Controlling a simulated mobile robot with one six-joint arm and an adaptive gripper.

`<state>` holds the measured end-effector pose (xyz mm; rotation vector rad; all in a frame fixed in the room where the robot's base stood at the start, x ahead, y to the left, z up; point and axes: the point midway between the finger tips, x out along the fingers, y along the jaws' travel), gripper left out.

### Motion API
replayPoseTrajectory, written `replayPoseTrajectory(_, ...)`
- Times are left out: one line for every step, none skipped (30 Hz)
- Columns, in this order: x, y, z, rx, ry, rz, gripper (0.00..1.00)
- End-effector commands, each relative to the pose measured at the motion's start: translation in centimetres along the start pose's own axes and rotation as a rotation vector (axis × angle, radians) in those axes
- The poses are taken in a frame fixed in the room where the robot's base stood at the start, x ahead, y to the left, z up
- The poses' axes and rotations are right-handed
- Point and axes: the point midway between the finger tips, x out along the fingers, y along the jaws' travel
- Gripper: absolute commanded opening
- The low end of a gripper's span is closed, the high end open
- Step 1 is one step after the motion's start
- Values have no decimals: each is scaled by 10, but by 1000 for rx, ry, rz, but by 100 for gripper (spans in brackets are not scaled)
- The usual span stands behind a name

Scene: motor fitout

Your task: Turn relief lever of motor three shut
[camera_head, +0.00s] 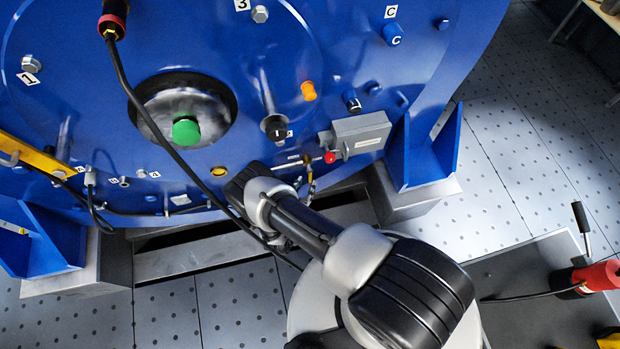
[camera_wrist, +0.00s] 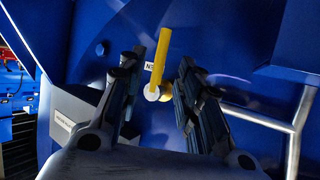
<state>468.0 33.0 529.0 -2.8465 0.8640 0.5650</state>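A yellow lever (camera_wrist: 160,60) stands almost upright in the wrist view, its lower end on a round silver pivot (camera_wrist: 152,93) against the blue motor wall. A small, partly covered label (camera_wrist: 149,66) sits behind it. My gripper (camera_wrist: 163,56) is open, with one dark finger on each side of the lever. A gap shows between the lever and each finger; I cannot tell how deep the lever lies between them. In the head view my arm hides the gripper, and I cannot make out the lever clearly.
A grey box (camera_head: 361,134) with a red knob (camera_head: 330,157) is on the motor face; the box also shows at left in the wrist view (camera_wrist: 75,112). A black cable (camera_head: 140,105) hangs across the face. A pale pipe (camera_wrist: 255,116) runs at right in the wrist view.

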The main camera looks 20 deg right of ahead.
Motion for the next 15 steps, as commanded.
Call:
replayPoseTrajectory(14,2,2,5,1,6,32)
replayPoseTrajectory(19,2,2,5,0,5,32)
replayPoseTrajectory(27,2,3,3,0,5,32)
replayPoseTrajectory(32,2,2,4,0,4,32)
replayPoseTrajectory(37,2,2,4,0,4,32)
replayPoseTrajectory(43,2,2,3,0,4,32)
replayPoseTrajectory(47,1,2,2,-1,2,32)
replayPoseTrajectory(50,1,2,2,-1,2,32)
replayPoseTrajectory(55,1,2,3,-1,3,32)
replayPoseTrajectory(57,1,2,2,-1,2,32)
replayPoseTrajectory(59,1,1,1,-1,1,32)
replayPoseTrajectory(61,0,1,0,-1,0,32)
replayPoseTrajectory(63,0,1,0,-1,0,32)
replayPoseTrajectory(64,1,1,0,-1,0,32)
replayPoseTrajectory(64,1,0,-1,-1,0,32)
